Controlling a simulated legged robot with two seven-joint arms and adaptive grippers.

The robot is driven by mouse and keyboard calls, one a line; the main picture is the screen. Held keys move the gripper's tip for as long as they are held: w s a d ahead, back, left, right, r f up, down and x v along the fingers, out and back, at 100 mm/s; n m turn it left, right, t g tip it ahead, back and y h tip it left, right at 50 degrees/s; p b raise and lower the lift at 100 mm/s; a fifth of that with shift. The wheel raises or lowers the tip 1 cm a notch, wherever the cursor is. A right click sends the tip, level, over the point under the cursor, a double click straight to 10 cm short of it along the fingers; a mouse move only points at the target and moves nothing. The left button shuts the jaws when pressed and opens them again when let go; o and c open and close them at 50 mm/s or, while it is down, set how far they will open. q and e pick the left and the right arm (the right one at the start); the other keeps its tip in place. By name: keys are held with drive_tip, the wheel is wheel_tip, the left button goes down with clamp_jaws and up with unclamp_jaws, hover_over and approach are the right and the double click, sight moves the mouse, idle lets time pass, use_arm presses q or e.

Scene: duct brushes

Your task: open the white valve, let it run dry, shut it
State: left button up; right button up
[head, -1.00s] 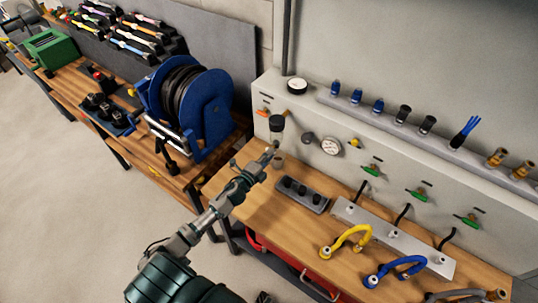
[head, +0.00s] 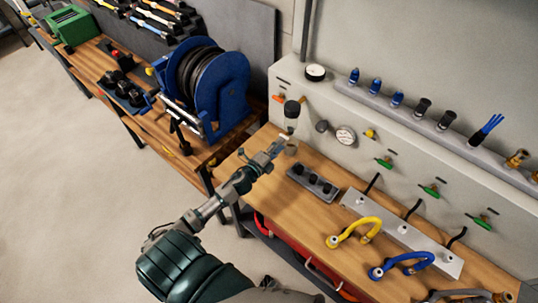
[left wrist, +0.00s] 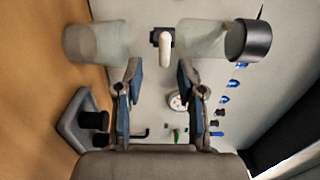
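The white valve (left wrist: 166,48) shows in the left wrist view as a small white lever on a black block, between two clear vessels. One is a clear bowl (left wrist: 205,38) under a black cap (left wrist: 248,40); the other is a clear cup (left wrist: 95,44) on the bench side. In the head view the bowl (head: 290,125) hangs on the panel above the bench; the valve is too small to make out there. My left gripper (head: 277,149) is beside the cup. In the wrist view the left gripper (left wrist: 159,75) is open and empty, its fingers apart, the lever just beyond the tips.
A grey block with black knobs (head: 313,182) stands on the bench close to the gripper. A gauge (head: 345,135) and green-handled valves (head: 384,162) are on the panel. Yellow (head: 369,224) and blue hoses (head: 407,259) lie right. A blue hose reel (head: 222,95) stands left.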

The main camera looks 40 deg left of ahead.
use_arm(q)
drive_tip(key=s, duration=0.9)
drive_tip(key=shift+s+a, duration=0.25)
drive_tip(key=shift+a, duration=0.15)
drive_tip(key=shift+f, duration=0.1)
